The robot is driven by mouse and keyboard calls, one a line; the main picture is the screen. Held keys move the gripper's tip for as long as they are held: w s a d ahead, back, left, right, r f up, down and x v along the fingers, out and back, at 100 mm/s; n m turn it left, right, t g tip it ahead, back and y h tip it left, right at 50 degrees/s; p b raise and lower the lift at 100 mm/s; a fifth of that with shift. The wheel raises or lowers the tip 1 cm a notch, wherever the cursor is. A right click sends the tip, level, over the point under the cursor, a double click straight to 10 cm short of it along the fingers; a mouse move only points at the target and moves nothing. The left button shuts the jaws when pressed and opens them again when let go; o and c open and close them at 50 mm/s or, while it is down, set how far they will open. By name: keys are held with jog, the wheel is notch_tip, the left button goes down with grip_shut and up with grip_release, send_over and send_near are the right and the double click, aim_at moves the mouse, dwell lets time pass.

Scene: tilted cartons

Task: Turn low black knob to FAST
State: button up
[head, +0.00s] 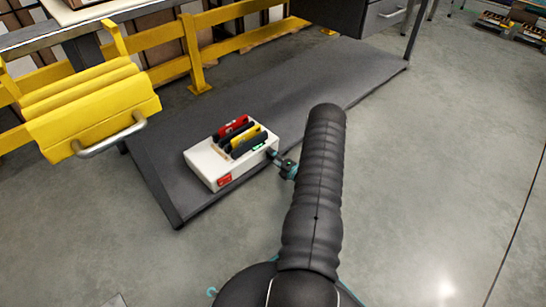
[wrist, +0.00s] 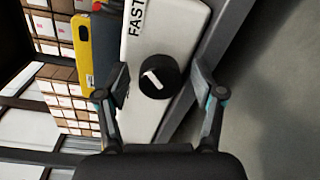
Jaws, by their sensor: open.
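The low black knob (wrist: 158,77) is round with a white pointer mark and sits on the face of a white box (wrist: 167,30). The word FAST (wrist: 136,16) is printed beside it, towards the top of the wrist view. My gripper (wrist: 160,82) is open, with one finger on each side of the knob; I cannot tell whether they touch it. In the head view the white box (head: 207,164) lies on a dark grey mat, with my gripper (head: 275,155) at its right side. The knob is hidden in the head view.
The box carries red, yellow and black upright pieces (head: 240,136). The dark mat (head: 165,185) has free room around the box. A yellow rail (head: 190,55) runs behind, and a yellow slatted thing with a metal handle (head: 95,105) stands at left. Open floor lies to the right.

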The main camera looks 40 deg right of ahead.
jog(key=s+d, duration=0.1)
jog(key=s, duration=1.1)
jog(key=shift+r, duration=0.3)
